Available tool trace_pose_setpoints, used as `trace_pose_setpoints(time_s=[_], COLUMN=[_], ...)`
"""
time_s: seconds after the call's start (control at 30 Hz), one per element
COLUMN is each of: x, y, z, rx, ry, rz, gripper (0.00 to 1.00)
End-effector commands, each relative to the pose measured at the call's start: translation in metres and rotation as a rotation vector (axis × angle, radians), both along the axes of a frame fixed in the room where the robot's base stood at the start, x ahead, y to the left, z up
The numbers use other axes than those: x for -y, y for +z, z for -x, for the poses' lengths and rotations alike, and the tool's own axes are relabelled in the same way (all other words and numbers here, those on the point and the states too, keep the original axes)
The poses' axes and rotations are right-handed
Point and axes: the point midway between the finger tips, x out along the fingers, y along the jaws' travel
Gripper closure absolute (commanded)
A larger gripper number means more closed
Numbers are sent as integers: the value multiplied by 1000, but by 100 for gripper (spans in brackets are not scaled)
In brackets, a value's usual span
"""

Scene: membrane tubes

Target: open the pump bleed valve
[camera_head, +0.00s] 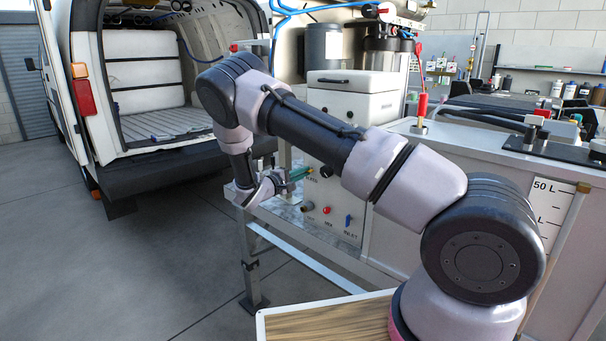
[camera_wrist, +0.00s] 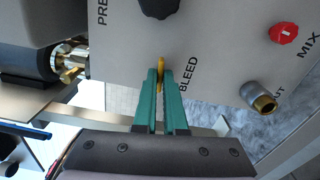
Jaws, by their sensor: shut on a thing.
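The bleed valve's yellow handle (camera_wrist: 160,65) stands out from the grey panel (camera_wrist: 215,60), beside the printed word BLEED in the wrist view. My gripper (camera_wrist: 161,76) has green fingers shut on this yellow handle, with their tips close to the panel. In the head view my gripper (camera_head: 300,174) reaches the panel (camera_head: 345,212) from the left, at its upper left part. The fingers hide part of the handle, and the valve body behind it is hard to see.
On the panel are a black knob (camera_wrist: 156,5), a red MIX knob (camera_wrist: 284,33) and a brass outlet (camera_wrist: 262,101). A brass fitting (camera_wrist: 72,62) is at the left. A van (camera_head: 130,90) stands behind with its rear open. The floor (camera_head: 130,270) at the left is clear.

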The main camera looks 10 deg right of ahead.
Motion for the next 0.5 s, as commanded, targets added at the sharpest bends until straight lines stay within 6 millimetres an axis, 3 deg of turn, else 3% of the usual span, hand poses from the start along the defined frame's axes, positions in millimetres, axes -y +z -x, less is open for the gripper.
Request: trace_pose_setpoints(time_s=[0.5], x=[-1], y=[-1], z=[1], rx=[-380], ry=[1], rz=[276], gripper=[100])
